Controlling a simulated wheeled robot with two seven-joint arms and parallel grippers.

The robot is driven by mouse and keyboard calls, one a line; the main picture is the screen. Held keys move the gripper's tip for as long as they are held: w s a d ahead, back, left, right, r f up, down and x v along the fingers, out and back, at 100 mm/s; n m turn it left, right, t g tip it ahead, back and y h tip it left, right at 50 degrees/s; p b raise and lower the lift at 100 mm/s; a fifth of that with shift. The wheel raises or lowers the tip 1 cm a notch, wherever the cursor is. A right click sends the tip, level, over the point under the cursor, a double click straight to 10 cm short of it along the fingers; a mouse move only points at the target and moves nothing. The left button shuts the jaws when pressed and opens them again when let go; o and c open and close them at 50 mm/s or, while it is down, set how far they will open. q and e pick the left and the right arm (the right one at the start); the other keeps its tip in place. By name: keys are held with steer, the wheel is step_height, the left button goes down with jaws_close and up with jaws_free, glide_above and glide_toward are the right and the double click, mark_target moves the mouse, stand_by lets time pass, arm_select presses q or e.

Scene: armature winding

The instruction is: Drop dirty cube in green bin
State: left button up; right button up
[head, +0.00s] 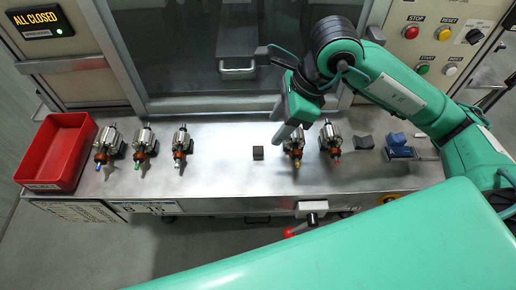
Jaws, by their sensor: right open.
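A small dark cube (258,153) sits on the steel table, left of an armature with a yellow tip (294,150). I take it to be the dirty cube, but its surface is too small to judge. My right gripper (285,130) is open above the table, just up and right of the cube and apart from it. Its pale finger points down close to the yellow-tipped armature; whether they touch is unclear. No green bin shows; the only bin in view is a red one (62,118) at the table's left end. My left gripper is not in view.
Several armatures stand on the table (222,170), on both sides of the cube. A dark curved block (364,142) and blue blocks (397,145) lie at the right. A machine door (225,45) rises behind. The table between the left armatures and the cube is clear.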

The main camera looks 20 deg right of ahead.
mark_target(261, 150)
steer(key=x, duration=0.4)
steer(key=shift+a+p, duration=0.1)
steer(key=shift+p, duration=0.2)
steer(key=shift+w+a+f+p, duration=0.1)
steer(key=shift+f+p, duration=0.3)
steer(key=shift+f, duration=0.15)
steer(key=p+x, duration=0.1)
steer(key=x, duration=0.2)
steer(key=shift+f, duration=0.1)
steer(key=shift+w+f, duration=0.15)
steer(key=shift+f, duration=0.35)
jaws_close()
